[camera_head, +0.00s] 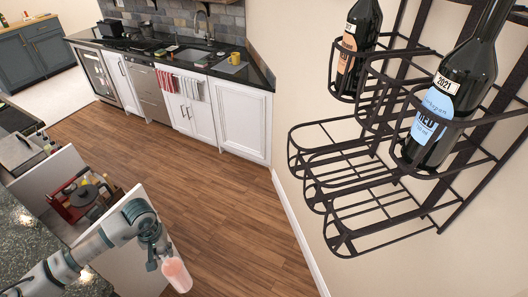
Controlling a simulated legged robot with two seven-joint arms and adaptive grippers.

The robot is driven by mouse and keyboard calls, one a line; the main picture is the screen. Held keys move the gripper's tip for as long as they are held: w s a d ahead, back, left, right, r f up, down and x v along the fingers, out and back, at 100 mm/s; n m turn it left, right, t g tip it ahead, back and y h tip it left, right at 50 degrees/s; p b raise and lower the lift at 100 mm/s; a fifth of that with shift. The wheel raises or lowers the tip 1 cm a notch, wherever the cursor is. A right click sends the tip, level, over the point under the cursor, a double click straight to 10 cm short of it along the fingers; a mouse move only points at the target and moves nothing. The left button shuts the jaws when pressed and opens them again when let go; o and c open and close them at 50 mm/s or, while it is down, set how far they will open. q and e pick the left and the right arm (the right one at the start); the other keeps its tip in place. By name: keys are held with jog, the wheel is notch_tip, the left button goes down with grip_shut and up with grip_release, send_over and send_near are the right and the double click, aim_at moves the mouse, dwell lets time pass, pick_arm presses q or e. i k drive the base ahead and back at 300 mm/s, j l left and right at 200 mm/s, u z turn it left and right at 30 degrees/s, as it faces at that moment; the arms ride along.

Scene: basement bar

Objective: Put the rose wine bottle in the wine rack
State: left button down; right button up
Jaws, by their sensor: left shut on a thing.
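A pale pink bottle (176,273), which looks like the rose wine bottle, hangs low at the bottom left of the view, tilted. My left gripper (158,254) is shut on its upper end, above the wood floor. The gripper hides the bottle's neck. The black wire wine rack (352,178) is on the wall at the right, well apart from the gripper. It holds a dark bottle with a blue label (436,107) and one with an orange label (356,45). The lower baskets in view are empty. My right gripper is not in view.
An open drawer (133,199) with a red caddy (75,201) and other items stands behind my left arm. A dark stone counter (32,243) is at the left edge. Wood floor (235,215) lies clear between drawer and rack. White cabinets (240,120) stand at the back.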

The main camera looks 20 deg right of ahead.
aim_at(301, 164)
jog(key=i+z, duration=0.45)
jog(key=i+j+z, duration=0.2)
jog(key=z, duration=0.3)
jog(key=i+j+z, duration=0.45)
jog(key=k+l, duration=0.1)
